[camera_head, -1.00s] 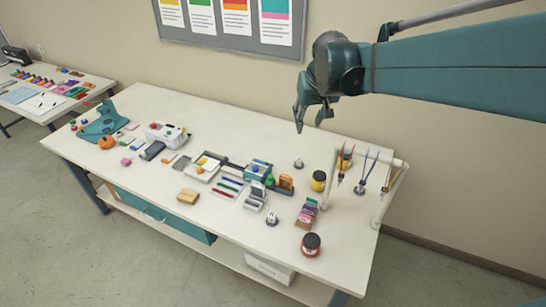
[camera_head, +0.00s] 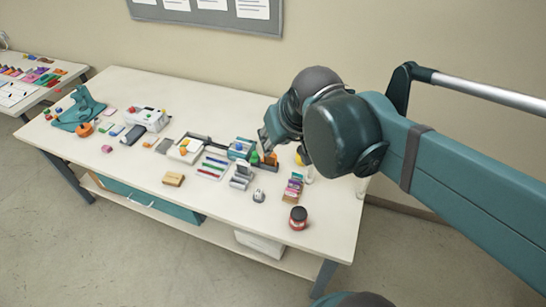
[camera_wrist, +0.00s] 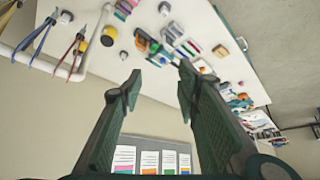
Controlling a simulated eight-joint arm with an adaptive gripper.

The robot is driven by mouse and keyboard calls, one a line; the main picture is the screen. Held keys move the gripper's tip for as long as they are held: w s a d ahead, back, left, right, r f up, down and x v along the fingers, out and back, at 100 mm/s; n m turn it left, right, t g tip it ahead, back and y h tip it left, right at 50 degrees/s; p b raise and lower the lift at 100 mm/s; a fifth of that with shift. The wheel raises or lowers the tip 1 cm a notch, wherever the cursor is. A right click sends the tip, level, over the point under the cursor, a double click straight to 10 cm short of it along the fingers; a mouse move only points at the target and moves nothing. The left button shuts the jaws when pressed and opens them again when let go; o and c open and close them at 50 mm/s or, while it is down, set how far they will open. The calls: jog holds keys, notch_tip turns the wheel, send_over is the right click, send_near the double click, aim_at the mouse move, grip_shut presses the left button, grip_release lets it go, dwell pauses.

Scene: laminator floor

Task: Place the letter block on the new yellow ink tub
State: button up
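The yellow ink tub (camera_wrist: 109,36) with dark ends stands on the white table (camera_wrist: 220,20) in the wrist view. In the head view only a yellow sliver of the tub (camera_head: 299,159) shows beside my arm. I cannot make out letters on any block. A plain tan block (camera_head: 173,179) lies near the table's front edge and also shows in the wrist view (camera_wrist: 242,44). My gripper (camera_wrist: 160,82) is open, with nothing between its fingers, above the back of the table. In the head view its fingers are partly hidden by the wrist.
A red jar (camera_head: 298,217) and a small grey knobbed piece (camera_head: 259,196) stand near the front right. Several trays and coloured pieces crowd the middle. A white rack with pliers (camera_wrist: 77,42) stands near the tub. Table surface around the tan block is clear.

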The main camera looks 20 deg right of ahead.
jog(key=s+a+f, duration=0.2)
jog(key=s, duration=0.3)
jog(key=shift+a+f+t, duration=0.2)
jog(key=shift+a+t, duration=0.1)
jog(key=shift+a, duration=0.05)
